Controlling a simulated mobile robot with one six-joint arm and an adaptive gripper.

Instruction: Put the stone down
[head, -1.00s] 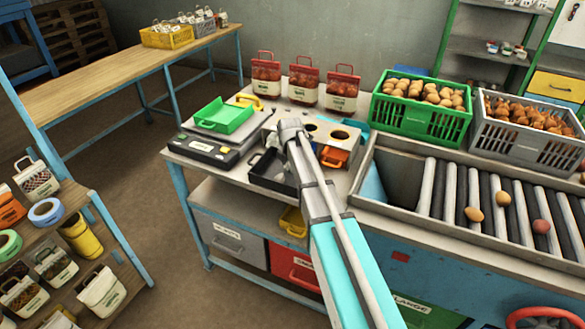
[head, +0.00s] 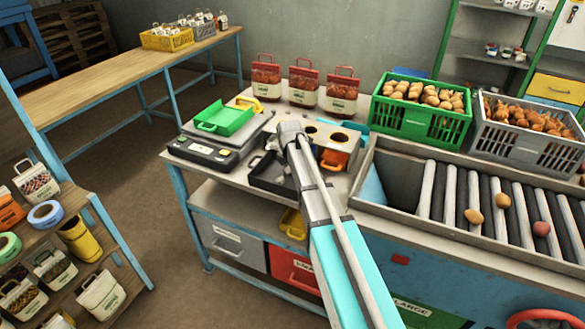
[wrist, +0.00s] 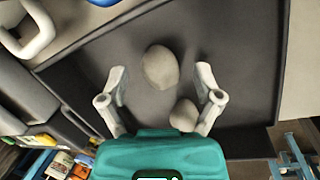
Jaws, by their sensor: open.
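Two grey stones lie in a dark tray in the wrist view. The larger stone (wrist: 160,58) is between and slightly beyond the fingertips of my gripper (wrist: 161,75), with a gap on both sides. The smaller stone (wrist: 183,114) is closer to the palm, beside the right finger. My gripper is open and holds nothing. The dark tray (wrist: 235,60) also shows in the head view (head: 266,174), on the workbench, partly covered by my arm. My fingers and the stones are mostly hidden there.
A scale with a green tray (head: 224,117) stands left of the dark tray. An orange bin (head: 335,158) and a panel with round holes are to its right. Further right are a roller conveyor (head: 474,195) and a green crate of potatoes (head: 420,118). Red-topped bags (head: 304,86) stand behind.

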